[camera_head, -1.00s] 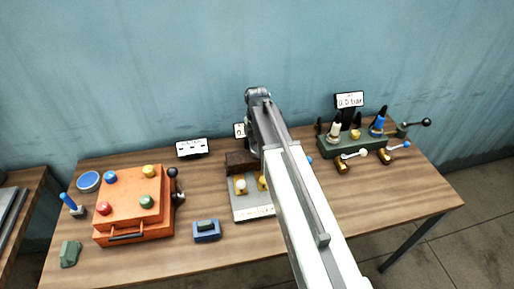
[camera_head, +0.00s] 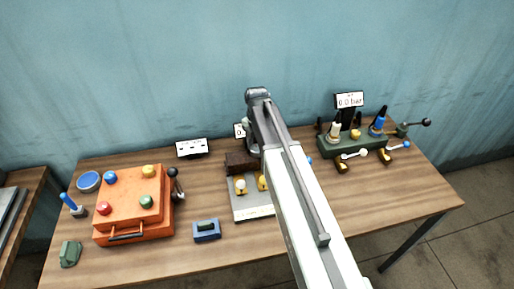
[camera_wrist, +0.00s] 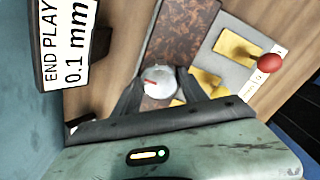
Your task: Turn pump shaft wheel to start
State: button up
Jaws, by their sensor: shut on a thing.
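In the wrist view a silver round wheel (camera_wrist: 159,84) with a red mark on its face sits at the end of a rusty brown block (camera_wrist: 180,40). My gripper (camera_wrist: 160,92) has its two dark fingers on either side of the wheel, shut on it. In the head view the brown block (camera_head: 241,160) stands on a grey base plate (camera_head: 252,211) mid-table. My arm hides the wheel and the gripper's fingertips there. A white sign (camera_wrist: 66,40) reading "END PLAY 0.1 mm" is close to the gripper's left side in the wrist view.
Yellow parts (camera_wrist: 237,46) and a red knob (camera_wrist: 270,63) lie right of the block in the wrist view. On the table (camera_head: 340,205) are an orange case (camera_head: 133,209), a small blue box (camera_head: 206,230) and a green valve unit (camera_head: 350,146) reading 0.0 bar. The table's front right is bare.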

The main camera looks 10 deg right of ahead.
aim_at(256, 148)
jog(key=o, duration=1.4)
notch_tip(256, 148, up, 8)
jog(key=p, duration=0.8)
jog(key=shift+f, duration=0.1)
